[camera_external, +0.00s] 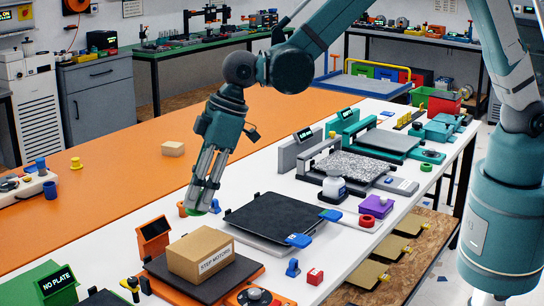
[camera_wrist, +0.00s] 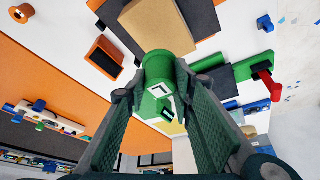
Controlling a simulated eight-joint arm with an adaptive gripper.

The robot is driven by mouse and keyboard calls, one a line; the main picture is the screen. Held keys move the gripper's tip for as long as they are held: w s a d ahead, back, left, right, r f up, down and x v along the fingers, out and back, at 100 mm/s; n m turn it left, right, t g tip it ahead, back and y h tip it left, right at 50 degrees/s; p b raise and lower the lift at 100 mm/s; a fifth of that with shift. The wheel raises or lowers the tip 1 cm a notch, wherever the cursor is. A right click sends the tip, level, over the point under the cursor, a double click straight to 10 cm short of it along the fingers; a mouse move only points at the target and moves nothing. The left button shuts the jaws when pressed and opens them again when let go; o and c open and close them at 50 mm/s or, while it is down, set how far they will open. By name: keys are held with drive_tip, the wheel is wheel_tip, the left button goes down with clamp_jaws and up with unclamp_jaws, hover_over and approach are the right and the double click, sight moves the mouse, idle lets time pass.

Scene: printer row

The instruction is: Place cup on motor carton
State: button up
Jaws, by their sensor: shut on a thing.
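The motor carton (camera_external: 200,257), a tan box marked STEP MOTORS, sits on the dark plate of an orange printer at the front. It also shows at the top of the wrist view (camera_wrist: 157,26). My gripper (camera_external: 203,196) points down, behind and above the carton in the external view, close to the dark printer plate. In the wrist view my gripper (camera_wrist: 160,82) is shut on a green cup (camera_wrist: 158,70) with a white mark. In the external view only a green edge of the cup (camera_external: 194,212) shows below the fingers.
A dark flat plate (camera_external: 273,218) with blue clips lies right of my gripper. An orange screen (camera_external: 154,238) stands left of the carton. A green NO PLATE sign (camera_external: 55,283) is at front left. The orange table strip (camera_external: 110,205) is mostly clear.

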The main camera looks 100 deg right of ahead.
drive_tip(key=shift+f, duration=2.3)
drive_tip(key=shift+f, duration=0.1)
drive_tip(key=shift+f, duration=1.75)
drive_tip(key=shift+f, duration=0.2)
drive_tip(key=o, duration=0.8)
drive_tip(key=shift+r, duration=0.25)
drive_tip(key=v, duration=1.2)
